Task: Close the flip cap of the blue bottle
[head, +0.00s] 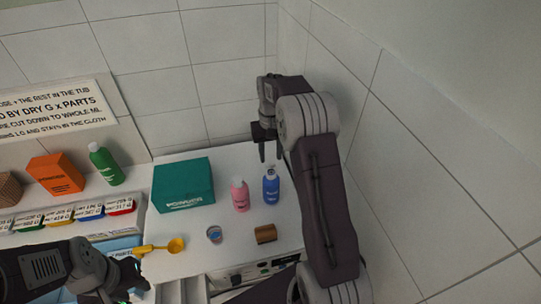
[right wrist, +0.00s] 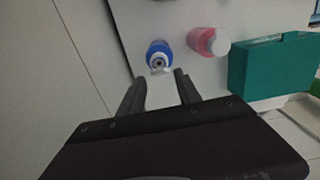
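The blue bottle (head: 271,188) stands upright on the white top at the right, beside the pink bottle. In the right wrist view the blue bottle (right wrist: 157,49) is seen from above, with a pale cap part (right wrist: 160,69) sticking out on the side toward my gripper; the cap looks flipped open. My right gripper (head: 267,152) is above and behind the blue bottle. Its fingers (right wrist: 160,84) are apart and empty, just short of the cap. My left gripper (head: 136,278) is at the lower left, near the handle of a yellow scoop (head: 174,246); its fingers are unclear.
The pink bottle (head: 240,195) stands close left of the blue one. A teal box (head: 183,185), a small cup (head: 214,235) and a brown block (head: 265,234) are on the same top. Tiled wall (head: 420,165) closes off the right side. A green bottle (head: 105,164) and orange box (head: 56,174) are further left.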

